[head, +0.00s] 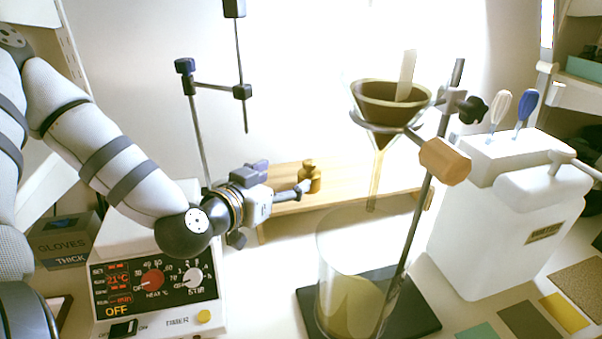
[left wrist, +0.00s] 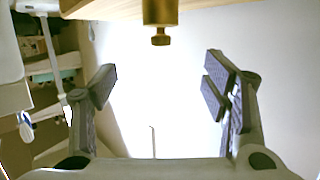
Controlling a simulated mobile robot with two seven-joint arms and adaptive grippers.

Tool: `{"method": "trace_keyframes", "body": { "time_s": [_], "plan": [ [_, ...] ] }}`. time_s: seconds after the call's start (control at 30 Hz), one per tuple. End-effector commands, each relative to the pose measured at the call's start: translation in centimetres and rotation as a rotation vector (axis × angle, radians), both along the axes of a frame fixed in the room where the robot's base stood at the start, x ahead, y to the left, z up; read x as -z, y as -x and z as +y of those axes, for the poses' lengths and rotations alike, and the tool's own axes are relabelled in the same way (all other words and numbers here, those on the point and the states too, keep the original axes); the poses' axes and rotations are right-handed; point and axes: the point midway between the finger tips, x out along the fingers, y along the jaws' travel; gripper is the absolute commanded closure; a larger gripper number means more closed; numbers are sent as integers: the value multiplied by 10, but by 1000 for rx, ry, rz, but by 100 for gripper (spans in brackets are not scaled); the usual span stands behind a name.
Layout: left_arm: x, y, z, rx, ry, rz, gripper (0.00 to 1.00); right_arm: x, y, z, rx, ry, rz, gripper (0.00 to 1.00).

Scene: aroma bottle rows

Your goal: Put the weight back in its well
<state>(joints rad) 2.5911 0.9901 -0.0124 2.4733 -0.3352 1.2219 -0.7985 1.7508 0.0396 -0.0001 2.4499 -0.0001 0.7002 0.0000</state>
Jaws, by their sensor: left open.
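The brass weight (head: 313,184) stands upright, with its knob on top, on the low wooden stand (head: 357,180) in the head view. My left gripper (head: 285,180) is just left of the weight, open and empty. In the left wrist view, which looks upside down, the weight (left wrist: 160,16) shows at the top centre. There its knob points down the picture, and its far end is cut off by the frame. The spread fingers of my left gripper (left wrist: 161,82) lie on either side of its line, clear of it. I cannot make out the well. My right gripper is not in view.
A hotplate (head: 155,290) with dials stands below my left arm. A glass funnel (head: 390,105) on a ring stand (head: 425,190) hangs over a glass cylinder (head: 350,270) right of the weight. A white jug (head: 500,235) stands further right. A thin clamp rod (head: 195,130) rises behind my gripper.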

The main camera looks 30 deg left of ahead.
Motion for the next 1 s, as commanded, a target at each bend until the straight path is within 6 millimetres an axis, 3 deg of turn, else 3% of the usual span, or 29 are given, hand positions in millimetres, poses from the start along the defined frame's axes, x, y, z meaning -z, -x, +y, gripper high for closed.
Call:
{"method": "trace_keyframes", "body": {
  "time_s": [0.07, 0.13, 0.3, 0.7, 0.97, 1.0],
  "plan": [
    [0, 5, 1, 13, 11, 17, 32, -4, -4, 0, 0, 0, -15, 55],
    [8, -3, 2, 16, 13, 33, 32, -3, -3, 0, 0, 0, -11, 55],
    [24, -40, 5, 15, 12, 41, 32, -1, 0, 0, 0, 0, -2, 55],
    [46, -102, 10, 15, 13, 47, 32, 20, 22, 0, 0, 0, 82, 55],
    [39, -109, 10, 15, 14, 35, 32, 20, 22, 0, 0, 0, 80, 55],
    [39, -109, 10, 15, 14, 35, 38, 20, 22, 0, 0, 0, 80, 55]
  ]
}}
